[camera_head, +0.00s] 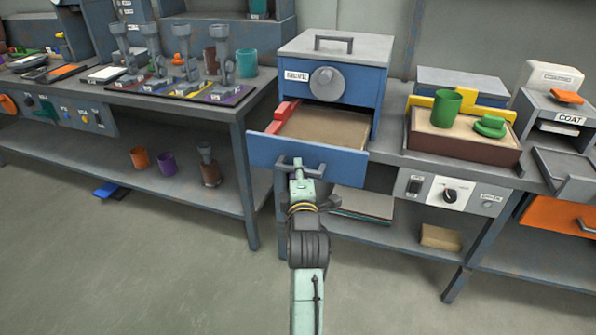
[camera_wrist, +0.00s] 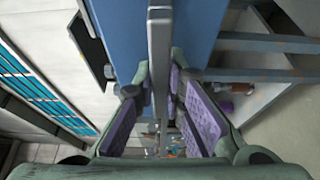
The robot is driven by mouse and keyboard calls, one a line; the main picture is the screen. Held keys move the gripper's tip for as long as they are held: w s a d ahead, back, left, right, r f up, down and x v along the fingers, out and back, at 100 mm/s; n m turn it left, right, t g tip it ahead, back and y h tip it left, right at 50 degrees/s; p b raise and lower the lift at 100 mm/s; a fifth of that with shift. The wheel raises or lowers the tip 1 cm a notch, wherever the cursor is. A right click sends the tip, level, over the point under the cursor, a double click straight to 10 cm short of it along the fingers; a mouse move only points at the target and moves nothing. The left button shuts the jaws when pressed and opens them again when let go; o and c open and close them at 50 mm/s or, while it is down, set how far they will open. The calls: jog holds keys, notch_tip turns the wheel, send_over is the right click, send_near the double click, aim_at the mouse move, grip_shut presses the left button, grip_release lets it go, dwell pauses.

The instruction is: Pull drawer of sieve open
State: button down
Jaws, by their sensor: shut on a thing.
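The sieve (camera_head: 337,60) is a blue box with a grey lid, a top handle and a round dial, standing on the grey bench. Its drawer (camera_head: 330,162) is pulled out toward me, and sandy-brown material shows inside with a red piece at its left side. My gripper (camera_head: 298,166) is at the middle of the blue drawer front, shut on the drawer's handle. In the wrist view, the grey handle bar (camera_wrist: 160,70) runs between the purple-padded fingers, with the blue front behind it.
The left bench (camera_head: 246,100) holds several tools.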

dwell(0.3)
jog(key=c, duration=1.6)
grip_release()
jog(key=shift+c, duration=0.2)
jog(key=s, duration=0.7)
jog(key=shift+s+d, duration=0.25)
jog(key=shift+d, duration=0.05)
